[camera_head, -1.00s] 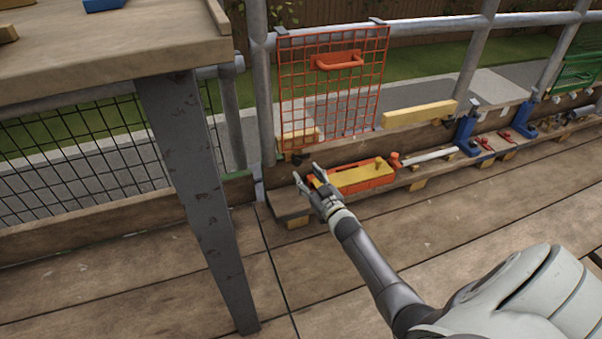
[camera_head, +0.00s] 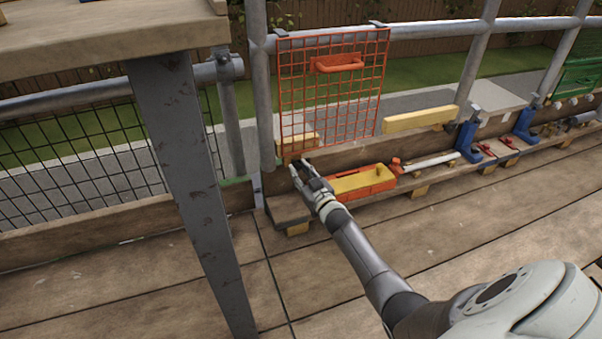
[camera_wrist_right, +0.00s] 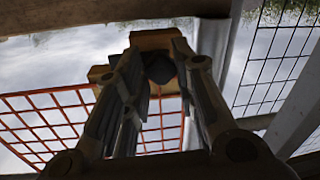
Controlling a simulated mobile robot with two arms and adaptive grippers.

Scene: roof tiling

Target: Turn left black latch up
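The red mesh panel (camera_head: 333,95) hangs upright on the grey rail. In the right wrist view, a small dark piece, apparently the left black latch (camera_wrist_right: 160,68), lies between the fingers of the right gripper (camera_wrist_right: 157,42), in front of a wooden block (camera_wrist_right: 151,40). I cannot tell whether the fingers touch it. In the head view the gripper covers this spot. My left gripper is out of view.
An orange and yellow box (camera_head: 361,182) lies on the low plank just right of my right gripper. A yellow beam (camera_head: 420,118) and blue clamps (camera_head: 467,139) are further right. A table with a metal leg (camera_head: 190,190) stands at left. The deck is clear.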

